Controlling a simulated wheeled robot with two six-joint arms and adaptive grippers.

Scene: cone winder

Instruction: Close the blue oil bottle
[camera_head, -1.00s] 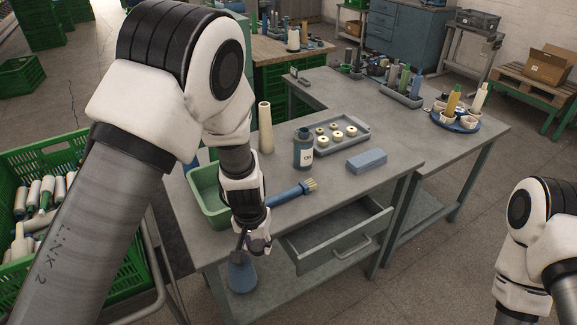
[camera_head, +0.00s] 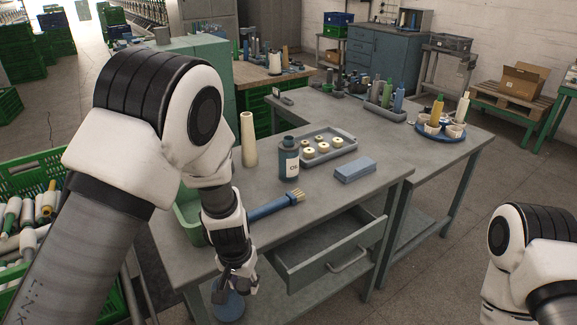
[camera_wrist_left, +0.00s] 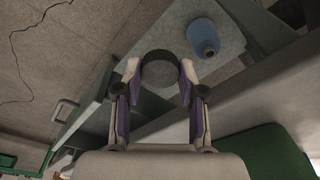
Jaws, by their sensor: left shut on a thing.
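The blue oil bottle (camera_head: 289,162), with a white label reading "OIL", stands upright on the grey table, beside the tray of small spools. Its dark top is small, and I cannot tell details of its opening. My left gripper (camera_head: 236,284) is in front of the table's near edge, lower than the tabletop and left of the drawer. In the left wrist view, the left gripper (camera_wrist_left: 158,78) is shut on a dark round cap-like piece (camera_wrist_left: 159,70). My right gripper is out of view; only part of that arm shows at lower right.
A drawer (camera_head: 335,255) stands open at the table front. A brush (camera_head: 277,205), a blue block (camera_head: 354,165), a cream cone (camera_head: 249,140) and a green bin (camera_head: 188,215) are on the table. A blue cone (camera_head: 228,302) sits below my left gripper.

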